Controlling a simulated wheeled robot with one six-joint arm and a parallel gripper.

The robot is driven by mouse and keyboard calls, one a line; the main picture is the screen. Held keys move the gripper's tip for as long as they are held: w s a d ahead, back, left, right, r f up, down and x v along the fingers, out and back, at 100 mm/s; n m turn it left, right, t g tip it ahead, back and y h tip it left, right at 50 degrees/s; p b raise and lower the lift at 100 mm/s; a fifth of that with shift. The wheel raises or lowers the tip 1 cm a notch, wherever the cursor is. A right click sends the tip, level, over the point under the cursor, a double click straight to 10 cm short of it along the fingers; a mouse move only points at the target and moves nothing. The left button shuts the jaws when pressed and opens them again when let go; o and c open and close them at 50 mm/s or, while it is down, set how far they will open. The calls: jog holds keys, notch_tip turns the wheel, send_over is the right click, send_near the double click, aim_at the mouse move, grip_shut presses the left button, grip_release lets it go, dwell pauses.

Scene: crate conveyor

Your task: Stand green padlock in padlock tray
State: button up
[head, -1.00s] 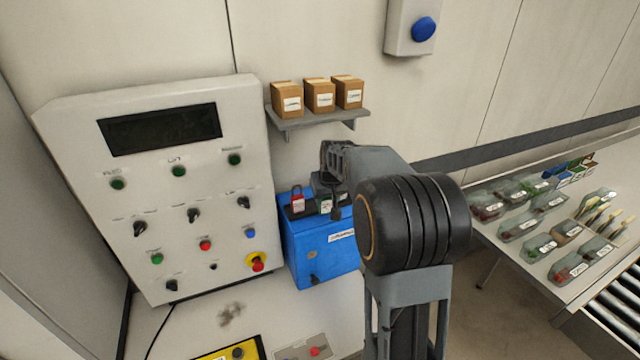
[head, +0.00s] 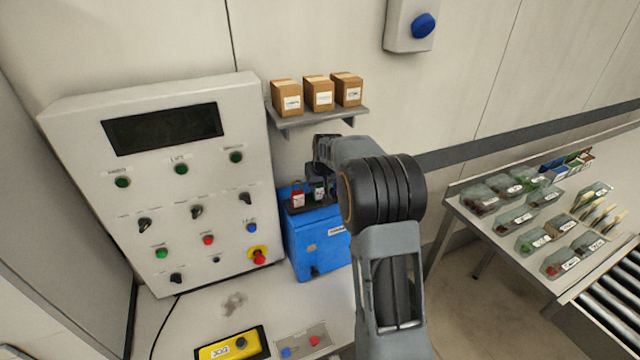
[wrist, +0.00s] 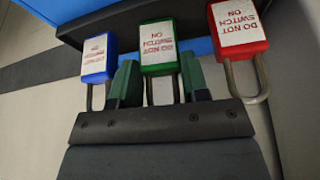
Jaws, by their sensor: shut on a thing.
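The green padlock (wrist: 158,48), with a white label, is between the green-tipped fingers of my gripper (wrist: 160,84), shut on its shackle in the wrist view. In the head view, the padlock (head: 319,194) is partly hidden under my gripper. The dark padlock tray (head: 297,210) lies on top of a blue box, and its edge also shows in the wrist view (wrist: 90,25). The green padlock is in line with the tray, between a blue padlock (wrist: 98,56) and a red padlock (wrist: 238,30). I cannot tell whether its base touches the tray floor.
The red padlock stands close beside in the head view (head: 298,199). The blue box (head: 318,250) stands against the wall, right of a control panel (head: 170,190). A shelf (head: 325,117) with small cartons is above my gripper. A table with clear bins is at the right.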

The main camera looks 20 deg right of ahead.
jog(key=shift+f, duration=0.15)
jog(key=o, duration=1.1)
jog(key=shift+c, duration=0.2)
jog(key=shift+s+r, duration=0.1)
jog(key=shift+r, duration=0.3)
jog(key=d+b+v, duration=0.1)
jog(key=b+v, duration=0.1)
jog(key=v, duration=0.8)
jog(key=s+a+r, duration=0.2)
jog(key=s+a, duration=0.6)
jog(key=s, duration=0.4)
jog(key=s+a+f, duration=0.2)
jog(key=s+f, duration=0.1)
jog(key=s, duration=0.4)
jog(key=s+a+f+n, duration=0.1)
jog(key=s+a+f, duration=0.2)
jog(key=s, duration=0.4)
jog(key=shift+s+f+y, duration=0.3)
jog(key=shift+s+f, duration=0.05)
jog(key=shift+f, duration=0.1)
